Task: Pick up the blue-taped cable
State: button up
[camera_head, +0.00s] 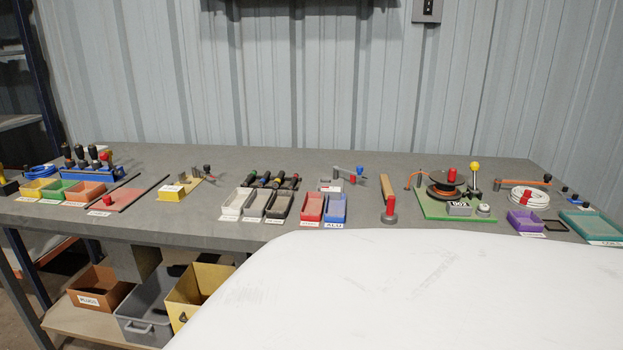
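Several short dark cables with coloured ends (271,180) lie side by side on the grey workbench (200,228), just behind the white, grey and black bins. Green and red show on some of them, and a small blue mark (277,184) shows among them. They are too small here to tell for sure which one bears blue tape. My gripper is not in view.
A white bin (235,206), a red bin (311,208) and a blue bin (336,208) stand along the front. A green board with a cable reel (447,184) is at right. Crates (205,287) sit below. White bodywork of mine fills the lower right.

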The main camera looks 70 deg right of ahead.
aim_at(262, 182)
jog(key=z, duration=1.35)
jog(key=i+l+z, duration=0.1)
jog(key=l, duration=0.25)
jog(key=i+l+z, duration=0.15)
jog(key=l, duration=0.15)
jog(key=i+l+z, duration=0.1)
jog(key=l, duration=0.2)
jog(key=i, duration=0.05)
